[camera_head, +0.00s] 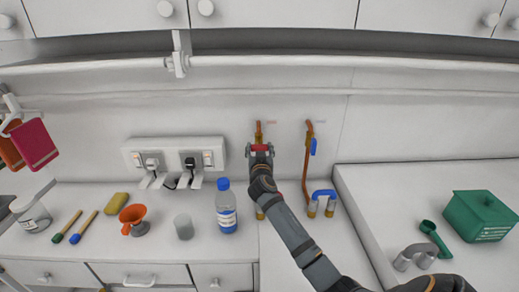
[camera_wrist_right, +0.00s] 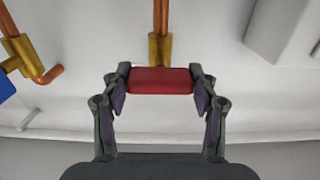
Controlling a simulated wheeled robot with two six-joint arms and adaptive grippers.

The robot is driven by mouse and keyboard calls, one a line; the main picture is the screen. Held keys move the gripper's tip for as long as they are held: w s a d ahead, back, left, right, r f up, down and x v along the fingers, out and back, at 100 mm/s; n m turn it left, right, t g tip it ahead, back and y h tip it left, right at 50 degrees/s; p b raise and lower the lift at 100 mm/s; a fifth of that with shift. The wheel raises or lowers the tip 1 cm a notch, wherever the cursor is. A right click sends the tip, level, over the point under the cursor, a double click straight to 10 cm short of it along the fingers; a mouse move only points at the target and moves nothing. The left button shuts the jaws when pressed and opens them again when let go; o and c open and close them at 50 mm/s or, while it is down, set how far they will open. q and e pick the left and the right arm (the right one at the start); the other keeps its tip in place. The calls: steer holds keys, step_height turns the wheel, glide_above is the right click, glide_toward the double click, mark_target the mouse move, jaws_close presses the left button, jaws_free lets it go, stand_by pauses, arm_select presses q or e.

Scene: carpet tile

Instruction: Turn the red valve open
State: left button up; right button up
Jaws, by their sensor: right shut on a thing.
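The red valve (camera_head: 259,147) is on a copper pipe on the back wall, right of the power sockets. In the right wrist view its red handle (camera_wrist_right: 161,80) lies crosswise in front of a brass body (camera_wrist_right: 159,49). My right gripper (camera_head: 261,152) is at the valve, with its fingers on either side of the handle's ends, shut on it. It also shows in the right wrist view (camera_wrist_right: 160,88). The handle lies across the vertical pipe. My left gripper is not in view.
A blue-handled valve (camera_head: 313,147) sits on a copper pipe just to the right. A blue-capped bottle (camera_head: 226,208) stands on the counter left of my right arm. A green box (camera_head: 481,217) stands far right.

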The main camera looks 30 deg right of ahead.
steer(key=shift+c, duration=0.5)
steer(key=shift+n, duration=0.4)
steer(key=n, duration=0.7)
steer(key=shift+n, duration=0.3)
steer(key=n+p, duration=0.1)
steer(key=n, duration=0.3)
steer(key=shift+p, duration=0.35)
steer(key=n+p, duration=0.1)
steer(key=n, duration=0.4)
steer(key=shift+f+p, duration=0.1)
steer(key=shift+p, duration=0.3)
steer(key=shift+n, duration=0.4)
steer(key=o, duration=1.2)
steer(key=shift+a, duration=0.1)
steer(key=shift+c, duration=0.2)
